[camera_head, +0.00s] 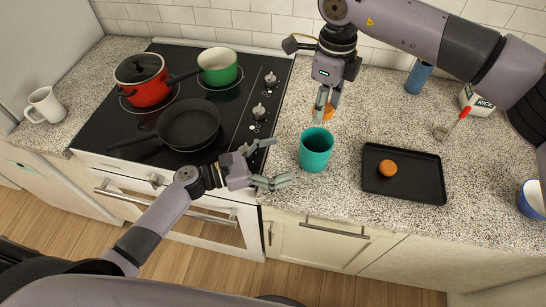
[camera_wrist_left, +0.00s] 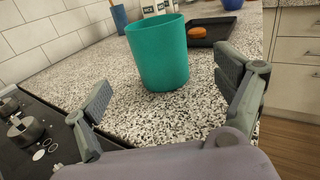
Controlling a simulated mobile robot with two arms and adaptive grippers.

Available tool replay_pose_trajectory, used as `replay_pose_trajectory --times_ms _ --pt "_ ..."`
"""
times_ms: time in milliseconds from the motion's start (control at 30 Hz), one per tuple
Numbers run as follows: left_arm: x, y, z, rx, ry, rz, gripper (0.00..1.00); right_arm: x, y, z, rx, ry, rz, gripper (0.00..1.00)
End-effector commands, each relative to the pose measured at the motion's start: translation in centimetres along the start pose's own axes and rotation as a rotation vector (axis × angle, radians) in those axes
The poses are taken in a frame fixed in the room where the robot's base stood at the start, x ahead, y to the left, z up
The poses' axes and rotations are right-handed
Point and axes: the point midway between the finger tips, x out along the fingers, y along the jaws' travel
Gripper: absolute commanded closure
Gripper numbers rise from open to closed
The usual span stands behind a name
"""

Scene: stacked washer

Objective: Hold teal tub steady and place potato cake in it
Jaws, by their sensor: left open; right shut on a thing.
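The teal tub (camera_head: 316,150) stands upright on the speckled counter, just right of the stove. It also shows in the left wrist view (camera_wrist_left: 160,55), ahead of my open left gripper. My left gripper (camera_head: 281,162) is open and empty, its fingers pointing at the tub but apart from it. My right gripper (camera_head: 321,108) points down behind the tub, shut on an orange-brown potato cake (camera_head: 328,112), partly hidden by the fingers. Another potato cake (camera_head: 387,168) lies on the black tray (camera_head: 425,187), and it shows in the left wrist view (camera_wrist_left: 197,31).
The black stove (camera_head: 95,128) at left holds a red pot (camera_head: 147,92), a green pot (camera_head: 218,75) and a frying pan (camera_head: 189,124). A blue container (camera_head: 418,77), a rice box (camera_head: 476,101) and a blue bowl (camera_head: 531,199) stand at right. Counter around the tub is clear.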

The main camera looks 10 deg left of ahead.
Motion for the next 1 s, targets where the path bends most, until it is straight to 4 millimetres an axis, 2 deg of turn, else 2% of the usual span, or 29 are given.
replay_pose_trajectory --times_ms 300,500,700,1000 --pt "6.0 0.1 0.2 0.003 -0.003 0.000 0.11 0.0 0.0 0.0 0.000 0.000 0.000 0.87" --pt "9.1 0.1 0.1 0.003 -0.002 0.001 0.11 0.0 0.0 0.0 0.000 0.000 0.000 0.87" --pt "10.7 0.1 0.1 0.004 -0.001 0.002 0.11 0.0 0.0 0.0 0.000 0.000 0.000 0.87" --pt "10.9 0.1 0.0 0.004 0.000 0.002 0.11 0.0 0.0 0.0 0.000 0.000 0.000 0.87"
